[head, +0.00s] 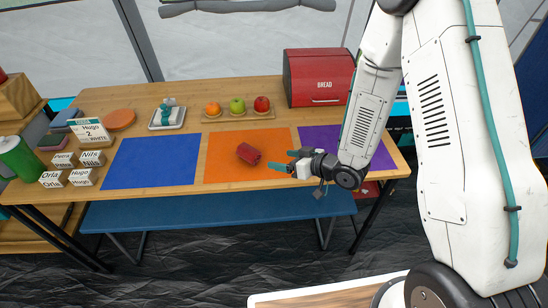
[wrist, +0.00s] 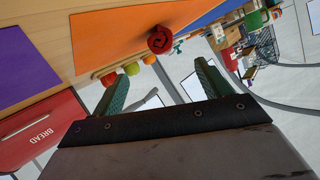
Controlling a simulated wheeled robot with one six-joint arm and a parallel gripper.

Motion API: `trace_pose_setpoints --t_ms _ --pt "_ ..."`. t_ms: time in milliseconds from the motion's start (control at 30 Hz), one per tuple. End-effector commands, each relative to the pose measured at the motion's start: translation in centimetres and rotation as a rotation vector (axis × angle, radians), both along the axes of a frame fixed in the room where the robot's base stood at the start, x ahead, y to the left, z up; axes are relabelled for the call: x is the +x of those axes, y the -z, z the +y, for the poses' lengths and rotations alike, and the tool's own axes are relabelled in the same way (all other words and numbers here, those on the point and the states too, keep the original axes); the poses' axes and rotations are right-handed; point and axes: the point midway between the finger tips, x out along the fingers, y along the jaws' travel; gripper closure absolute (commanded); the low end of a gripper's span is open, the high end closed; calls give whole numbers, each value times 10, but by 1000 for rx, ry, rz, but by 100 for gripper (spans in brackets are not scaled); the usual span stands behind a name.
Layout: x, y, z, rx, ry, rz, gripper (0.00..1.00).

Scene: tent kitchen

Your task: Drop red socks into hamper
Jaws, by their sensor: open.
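The red socks (head: 248,154) are a rolled bundle lying on the orange mat (head: 222,172) on the table. They also show in the wrist view (wrist: 160,40), beyond the fingertips at the upper middle. My gripper (head: 286,160) is just right of the socks in the head view, apart from them, with its teal fingers pointing left toward them. In the wrist view my gripper (wrist: 162,68) has its fingers wide apart with nothing between them.
A blue mat (head: 150,162) and a purple mat (head: 328,138) flank the orange one. A red bread box (head: 318,78) and a tray of fruit (head: 238,114) stand behind. Name blocks (head: 66,160) and a green cylinder (head: 20,158) are at left. A blue bench (head: 215,209) runs along the front.

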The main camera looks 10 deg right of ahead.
Motion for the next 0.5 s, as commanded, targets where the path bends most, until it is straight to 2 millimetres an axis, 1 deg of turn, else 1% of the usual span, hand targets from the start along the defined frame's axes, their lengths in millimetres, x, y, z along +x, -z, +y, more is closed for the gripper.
trace_pose_setpoints --t_ms 67,200,367,467,500 --pt "-3 -3 -4 0 1 -1 23" --pt "-5 -3 -6 1 0 -1 23" --pt "-1 -8 -9 -30 11 -2 23" --pt "10 -23 -22 -116 48 -2 23" --pt "16 -32 -30 -164 72 2 23"
